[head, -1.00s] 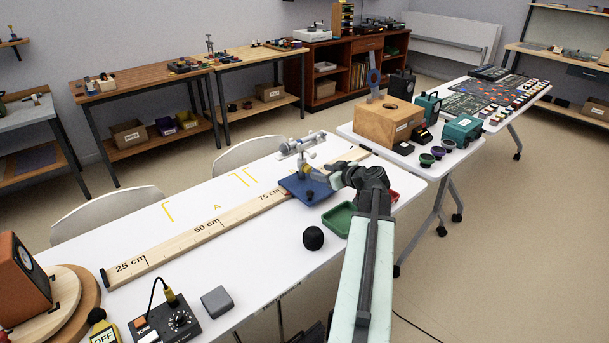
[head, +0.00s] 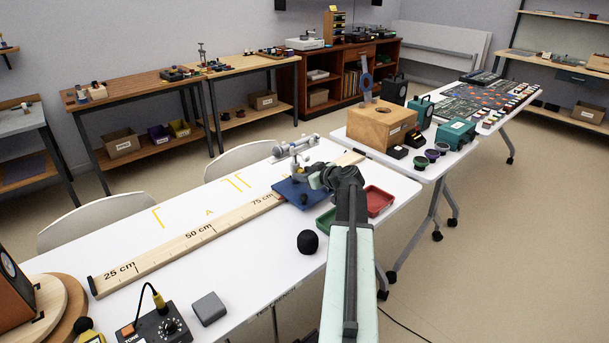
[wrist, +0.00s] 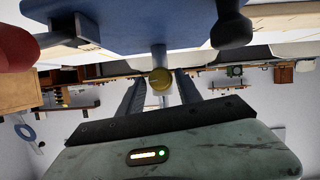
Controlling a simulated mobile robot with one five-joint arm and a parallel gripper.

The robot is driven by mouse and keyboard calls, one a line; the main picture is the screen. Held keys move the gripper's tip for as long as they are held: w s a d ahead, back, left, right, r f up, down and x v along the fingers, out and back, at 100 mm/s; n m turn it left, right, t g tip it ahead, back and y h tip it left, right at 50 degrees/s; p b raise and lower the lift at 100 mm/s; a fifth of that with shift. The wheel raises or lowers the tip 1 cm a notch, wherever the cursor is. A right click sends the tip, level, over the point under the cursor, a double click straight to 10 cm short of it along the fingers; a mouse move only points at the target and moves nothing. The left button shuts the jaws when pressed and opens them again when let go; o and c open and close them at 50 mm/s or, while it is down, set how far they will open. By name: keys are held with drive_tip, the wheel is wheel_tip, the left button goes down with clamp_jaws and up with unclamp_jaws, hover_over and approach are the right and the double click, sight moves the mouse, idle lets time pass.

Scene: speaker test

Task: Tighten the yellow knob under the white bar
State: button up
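The yellow knob (wrist: 160,79) shows in the wrist view, seen end-on in front of a grey post (wrist: 158,57). My gripper (wrist: 160,88) is open, with one dark finger on each side of the knob and a visible gap to each. I cannot tell how deep the knob sits between the fingertips. In the head view, the pale bar (head: 296,146) lies across the top of a stand on a blue base (head: 291,194). My gripper (head: 318,179) is at the stand's right side there, and the knob is hidden.
A red tray (head: 379,201) and a mostly hidden green tray (head: 325,221) lie beside my arm. A black ball-like piece (head: 308,242) stands on the white table nearer me. A wooden ruler (head: 187,242) runs along the table to the stand. A black control box (head: 160,327) stands front left.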

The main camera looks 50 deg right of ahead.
clamp_jaws()
drive_tip(key=shift+d, duration=0.1)
drive_tip(key=m+y, duration=0.1)
drive_tip(key=m, duration=0.1)
drive_tip(key=shift+d+f+m+y, duration=0.1)
drive_tip(key=shift+d+m+y, duration=0.05)
drive_tip(key=shift+m+y, duration=0.2)
drive_tip(key=shift+m+y+b, duration=0.65)
drive_tip(key=shift+m+y, duration=0.2)
drive_tip(key=shift+m, duration=0.2)
drive_tip(key=shift+t, duration=0.3)
drive_tip(key=shift+o, duration=1.9)
unclamp_jaws()
